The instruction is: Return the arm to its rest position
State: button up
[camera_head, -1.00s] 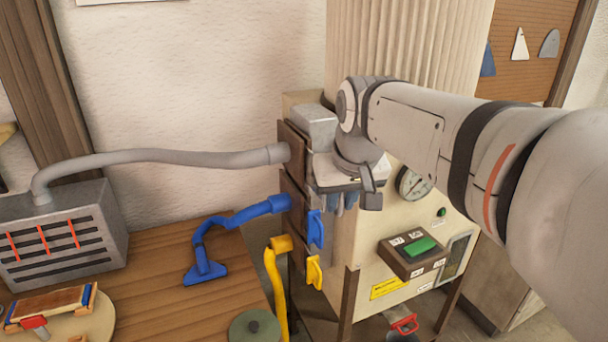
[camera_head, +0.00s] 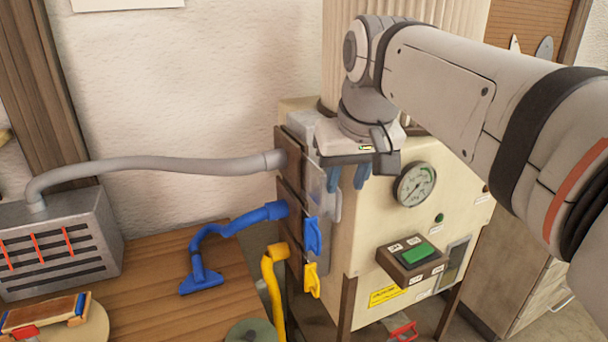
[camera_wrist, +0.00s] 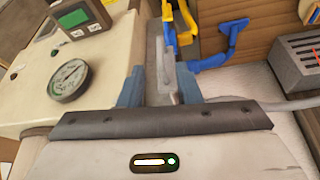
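My gripper (camera_head: 348,177) hangs in front of the upper part of the cream machine (camera_head: 385,245), with its two blue-grey fingers pointing down. The fingers are apart and nothing shows clamped between them. In the wrist view the gripper (camera_wrist: 160,88) is also spread, with a grey gate slide (camera_wrist: 164,70) seen beyond and between the fingers. In the head view the grey slide (camera_head: 332,205) is partly behind the fingers. My arm reaches in from the right.
A blue gate handle (camera_head: 313,236) and a yellow one (camera_head: 312,280) sit below the grey slide. A grey hose (camera_head: 150,166), blue hose (camera_head: 238,222) and yellow hose (camera_head: 272,285) join the gates. A gauge (camera_head: 415,184) and switch box (camera_head: 411,262) are on the machine.

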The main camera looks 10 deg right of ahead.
dwell(0.3)
jog(key=s+f, duration=0.5)
jog(key=f, duration=0.5)
jog(key=s+d+f+g, duration=0.1)
jog(key=s+f, duration=0.4)
jog(key=f, duration=0.6)
jog(key=shift+s+d+m, duration=0.2)
jog(key=shift+d+m, duration=0.05)
jog(key=shift+m, duration=0.15)
jog(key=shift+s, duration=0.1)
